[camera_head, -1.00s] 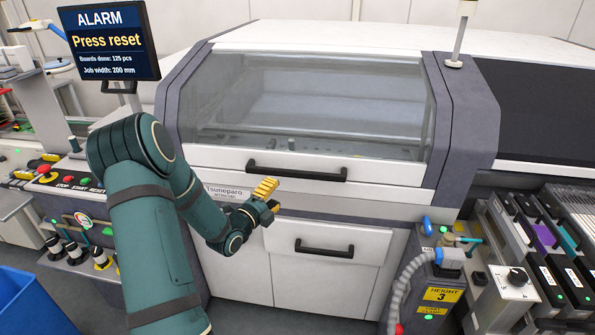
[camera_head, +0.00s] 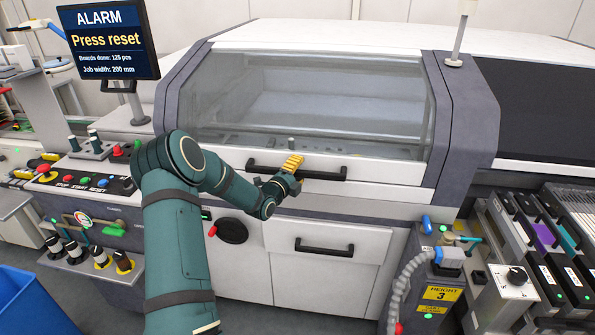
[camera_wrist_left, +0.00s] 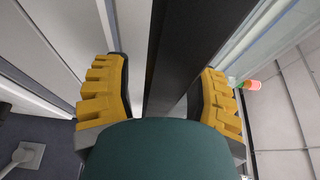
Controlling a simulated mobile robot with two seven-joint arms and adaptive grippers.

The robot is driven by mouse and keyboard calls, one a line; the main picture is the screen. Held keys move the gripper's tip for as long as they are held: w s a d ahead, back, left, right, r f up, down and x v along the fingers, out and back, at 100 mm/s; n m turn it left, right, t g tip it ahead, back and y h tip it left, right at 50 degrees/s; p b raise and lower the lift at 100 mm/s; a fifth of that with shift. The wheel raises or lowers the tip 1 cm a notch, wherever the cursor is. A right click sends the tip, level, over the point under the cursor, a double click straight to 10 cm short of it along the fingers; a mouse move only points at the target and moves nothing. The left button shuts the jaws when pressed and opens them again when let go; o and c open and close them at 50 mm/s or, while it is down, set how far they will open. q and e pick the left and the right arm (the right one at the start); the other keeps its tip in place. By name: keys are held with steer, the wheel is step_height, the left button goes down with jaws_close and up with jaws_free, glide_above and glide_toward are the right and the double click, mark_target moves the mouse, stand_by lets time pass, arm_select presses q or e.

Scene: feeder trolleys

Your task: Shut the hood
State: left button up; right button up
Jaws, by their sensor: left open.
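The machine's hood (camera_head: 390,172) has a large clear window above a white front panel. Its panel sits low over the white body, and I cannot tell whether it is fully closed. A black bar handle (camera_head: 325,174) runs across the hood's panel. Space shows on both sides of the bar. My right gripper is not in view.
A lower drawer handle (camera_head: 324,248) is on the body below. A screen (camera_head: 108,42) reading "ALARM Press reset" and a button panel (camera_head: 85,182) are at left. A grey unit with a hose (camera_head: 436,285) and feeders (camera_head: 540,250) stand at right.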

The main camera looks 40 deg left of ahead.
arm_select(q)
jaws_close()
steer(key=shift+w+f, duration=0.1)
